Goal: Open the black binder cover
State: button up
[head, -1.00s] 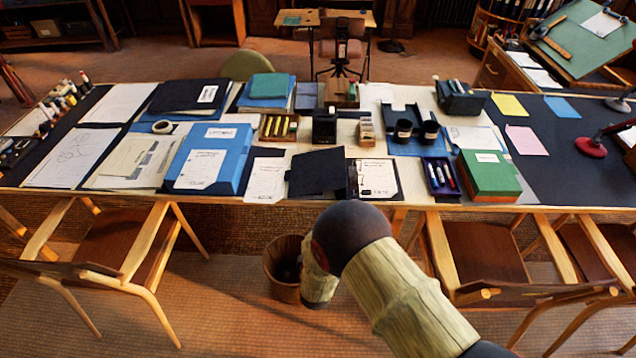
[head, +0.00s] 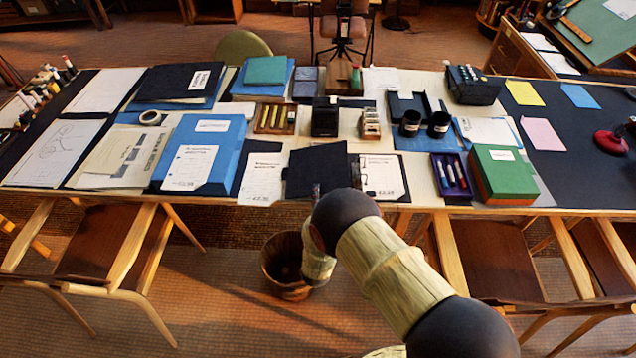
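A black binder cover (head: 316,168) is at the front middle of the table, left of a white printed page (head: 382,176) with a dark edge along its left side. The cover looks slightly skewed; I cannot tell whether it lies flat or is raised. My arm reaches up from the lower right towards the cover's front edge. Only a small grey bit of what seems to be my gripper (head: 316,191) shows at that edge, in front of the cover. The rest is hidden behind my arm, so its opening and any contact are unclear.
A blue box file (head: 228,150) and loose white sheets (head: 262,180) lie left of the cover. A purple pen tray (head: 450,177) and green box (head: 503,170) stand to the right. Chairs flank my arm, and a waste bin (head: 284,262) stands below the table.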

aim_at(314, 169)
jog(key=shift+w+b, duration=0.6)
jog(key=shift+w, duration=1.9)
jog(key=c, duration=0.3)
grip_shut()
